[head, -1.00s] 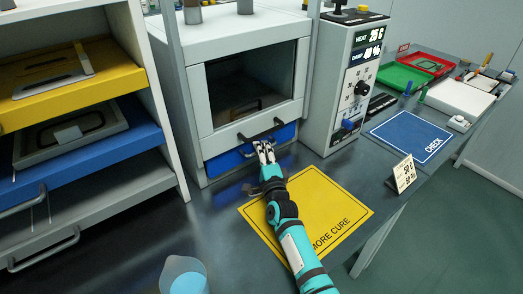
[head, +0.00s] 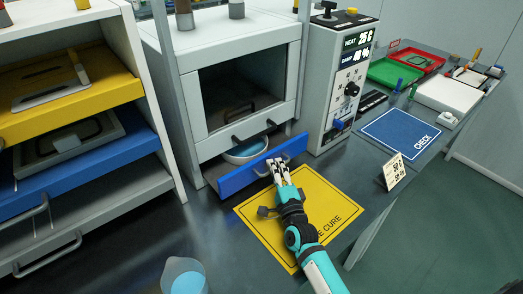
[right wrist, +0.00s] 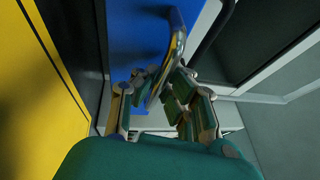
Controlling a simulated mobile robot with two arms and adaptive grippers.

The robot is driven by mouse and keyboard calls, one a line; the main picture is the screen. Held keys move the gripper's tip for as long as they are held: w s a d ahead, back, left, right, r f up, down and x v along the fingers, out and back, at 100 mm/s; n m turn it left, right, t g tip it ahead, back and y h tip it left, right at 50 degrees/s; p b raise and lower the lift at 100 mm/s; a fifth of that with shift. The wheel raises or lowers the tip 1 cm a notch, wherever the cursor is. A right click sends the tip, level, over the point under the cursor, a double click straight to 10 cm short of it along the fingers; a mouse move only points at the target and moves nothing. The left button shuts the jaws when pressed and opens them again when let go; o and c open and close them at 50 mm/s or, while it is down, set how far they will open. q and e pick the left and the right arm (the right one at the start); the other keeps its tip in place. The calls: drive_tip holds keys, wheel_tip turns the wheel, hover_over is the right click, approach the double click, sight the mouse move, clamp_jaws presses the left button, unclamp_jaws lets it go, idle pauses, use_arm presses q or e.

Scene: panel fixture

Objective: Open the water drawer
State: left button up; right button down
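The water drawer's blue front (head: 240,177) stands pulled out from the bottom of the grey cabinet (head: 198,105). A white bowl with blue water (head: 245,151) shows in the drawer behind that front. My right gripper (head: 277,168) is at the drawer's handle, in front of the blue panel. In the right wrist view my fingers (right wrist: 163,92) close around the metal handle bar (right wrist: 174,50), beside the blue front (right wrist: 137,40). My left gripper is not in view.
A yellow mat (head: 328,196) lies under my right arm. A small sign card (head: 394,172) and a blue CHECK mat (head: 402,133) are to the right. A control box (head: 338,95) stands right of the cabinet. A beaker (head: 184,277) stands at the front.

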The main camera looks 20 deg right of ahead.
drive_tip(key=s+d, duration=0.1)
drive_tip(key=s, duration=0.1)
drive_tip(key=s+d+p, duration=0.1)
drive_tip(key=s, duration=0.5)
drive_tip(key=shift+d+f, duration=0.2)
drive_tip(key=shift+d, duration=0.2)
drive_tip(key=c, duration=1.6)
unclamp_jaws()
drive_tip(key=shift+c, duration=0.2)
drive_tip(key=shift+r, duration=0.1)
drive_tip(key=s, duration=0.4)
drive_tip(key=s+f, duration=0.1)
drive_tip(key=s, duration=0.3)
drive_tip(key=s+f, duration=0.1)
drive_tip(key=s, duration=0.2)
drive_tip(key=shift+s+a, duration=0.3)
drive_tip(key=shift+s, duration=0.1)
drive_tip(key=shift+f, duration=0.1)
